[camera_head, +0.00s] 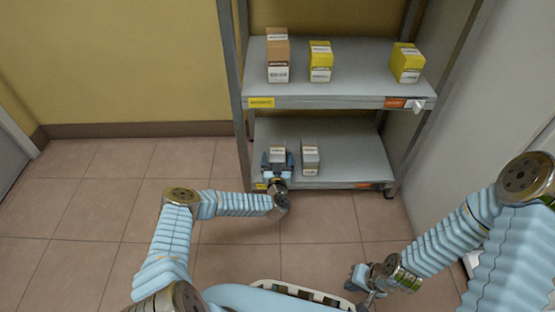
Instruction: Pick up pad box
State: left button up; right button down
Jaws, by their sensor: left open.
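Two small grey-and-white boxes stand on the lower shelf (345,155). My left gripper (277,160) is open at the left box (278,151), with its fingers on either side of the box's lower front. I cannot tell whether they touch it. The right box (310,160) stands a short gap to the right. The labels are too small to read, so I cannot tell which one is the pad box. My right gripper (362,283) hangs low near my base, partly hidden by its arm, and its jaws are unclear.
The upper shelf (350,90) holds a brown-and-white box (278,55) and two yellow-and-white boxes (320,62) (406,63). This shelf lies above my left gripper. Metal posts frame the rack. The lower shelf is clear to the right, and the tiled floor (90,210) is open at left.

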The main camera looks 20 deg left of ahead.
pick_arm(q)
jog(key=c, duration=1.1)
jog(key=shift+r, duration=0.1)
jog(key=shift+c, duration=0.2)
